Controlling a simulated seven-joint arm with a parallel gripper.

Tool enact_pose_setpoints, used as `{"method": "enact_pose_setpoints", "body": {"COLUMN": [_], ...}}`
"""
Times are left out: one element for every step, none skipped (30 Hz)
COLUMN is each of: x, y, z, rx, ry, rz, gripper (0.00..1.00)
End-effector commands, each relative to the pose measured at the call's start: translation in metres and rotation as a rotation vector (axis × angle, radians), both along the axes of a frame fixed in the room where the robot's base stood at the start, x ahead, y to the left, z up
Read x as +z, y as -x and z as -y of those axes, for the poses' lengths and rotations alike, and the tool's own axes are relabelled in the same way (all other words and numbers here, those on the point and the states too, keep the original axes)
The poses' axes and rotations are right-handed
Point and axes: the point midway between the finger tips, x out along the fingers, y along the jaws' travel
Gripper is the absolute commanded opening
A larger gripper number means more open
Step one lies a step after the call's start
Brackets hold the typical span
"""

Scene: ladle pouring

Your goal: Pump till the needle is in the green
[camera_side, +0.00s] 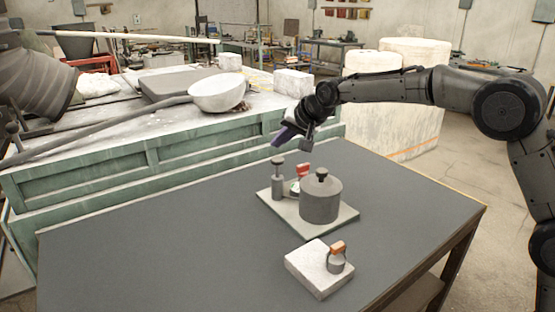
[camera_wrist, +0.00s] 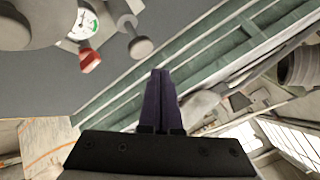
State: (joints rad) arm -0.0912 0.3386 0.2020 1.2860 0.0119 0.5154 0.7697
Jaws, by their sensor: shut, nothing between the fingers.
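The pump set stands on a light square base plate (camera_side: 343,220) on the dark table. It has a slim grey pump with a round knob (camera_side: 277,162) and a wide grey pot with a black knob (camera_side: 320,200). Between them are a red part (camera_side: 303,169) and a dial gauge (camera_side: 295,187). In the wrist view the white gauge (camera_wrist: 84,22) shows some green, but I cannot read the needle surely. The red part (camera_wrist: 91,62) and the pump knob (camera_wrist: 140,47) are near it. My gripper (camera_side: 278,142), with purple fingers, is shut and empty above and behind the pump, touching nothing.
A pale block (camera_side: 318,268) with a small grey weight-like piece and orange top (camera_side: 338,248) lies at the front of the table. Behind is a green bench (camera_side: 120,175) with a big ladle (camera_side: 217,95). The table's left side is clear.

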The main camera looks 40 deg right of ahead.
Motion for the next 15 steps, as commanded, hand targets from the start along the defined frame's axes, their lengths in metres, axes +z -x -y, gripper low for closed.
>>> {"method": "enact_pose_setpoints", "body": {"x": [-0.005,-0.007,-0.01,-0.011,-0.013,-0.014,-0.015,-0.015,-0.016,-0.016,-0.016,-0.016,-0.016,-0.016,-0.016], "y": [0.0,0.0,0.0,0.0,0.0,0.0,0.0,0.0,0.0,0.0,0.0,0.0,0.0,0.0,0.0], "z": [0.0,0.0,0.0,0.0,0.0,0.0,0.0,0.0,0.0,0.0,0.0,0.0,0.0,0.0,0.0], "rx": [0.0,0.0,0.0,0.0,0.0,0.0,0.0,0.0,0.0,0.0,0.0,0.0,0.0,0.0,0.0], "ry": [0.0,0.0,0.0,0.0,0.0,0.0,0.0,0.0,0.0,0.0,0.0,0.0,0.0,0.0,0.0], "rz": [-0.001,0.0,0.0,-0.001,-0.001,0.0,0.0,0.001,0.001,0.001,0.001,0.001,0.001,0.001,0.001], "gripper": [0.0,0.0,0.0,0.0,0.0,0.0,0.0,0.0,0.0,0.0,0.0,0.0,0.0,0.0,0.0]}}
